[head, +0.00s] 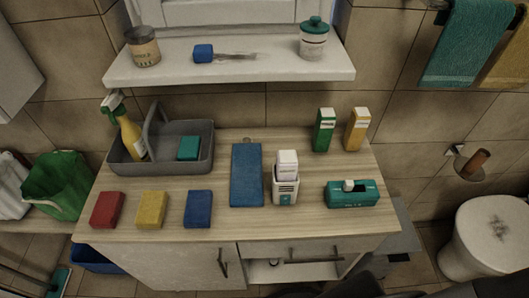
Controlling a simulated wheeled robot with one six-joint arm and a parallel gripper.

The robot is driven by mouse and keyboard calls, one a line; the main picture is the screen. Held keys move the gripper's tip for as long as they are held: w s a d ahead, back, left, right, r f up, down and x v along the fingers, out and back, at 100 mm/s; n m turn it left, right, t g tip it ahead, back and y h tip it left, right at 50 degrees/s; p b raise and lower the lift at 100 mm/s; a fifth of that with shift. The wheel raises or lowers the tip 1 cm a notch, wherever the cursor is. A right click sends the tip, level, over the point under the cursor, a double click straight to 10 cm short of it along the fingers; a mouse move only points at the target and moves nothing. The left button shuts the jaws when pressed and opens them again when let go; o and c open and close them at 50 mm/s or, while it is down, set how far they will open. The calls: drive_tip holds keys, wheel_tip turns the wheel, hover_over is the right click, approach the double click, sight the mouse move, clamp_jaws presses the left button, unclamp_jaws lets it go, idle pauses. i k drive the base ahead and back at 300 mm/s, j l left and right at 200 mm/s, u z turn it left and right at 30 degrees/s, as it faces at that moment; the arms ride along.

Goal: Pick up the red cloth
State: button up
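The red cloth (107,209) is a small folded block lying flat on the wooden counter (225,225), near its front left corner. Its top and front side show, and nothing covers it. A yellow cloth (151,209) of like shape lies just to its right, with a small gap between them. A blue cloth (198,208) lies further right in the same row. My gripper is not seen in the head view; only dark shapes show at the bottom edge, too cut off to tell.
A grey caddy (190,167) behind the row holds a spray bottle (131,135) and a teal cloth (188,148). A blue flat pad (246,175), a white container (286,185), a teal box (352,195) and two cartons stand to the right. A shelf (270,70) overhangs behind.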

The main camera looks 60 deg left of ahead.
sight(107, 210)
drive_tip(key=l+u, duration=0.15)
drive_tip(key=u, duration=2.75)
drive_tip(key=i+u, duration=0.1)
drive_tip(key=u, duration=1.15)
drive_tip(key=i+j+u, duration=0.35)
drive_tip(key=i+j, duration=0.4)
drive_tip(key=i, duration=0.15)
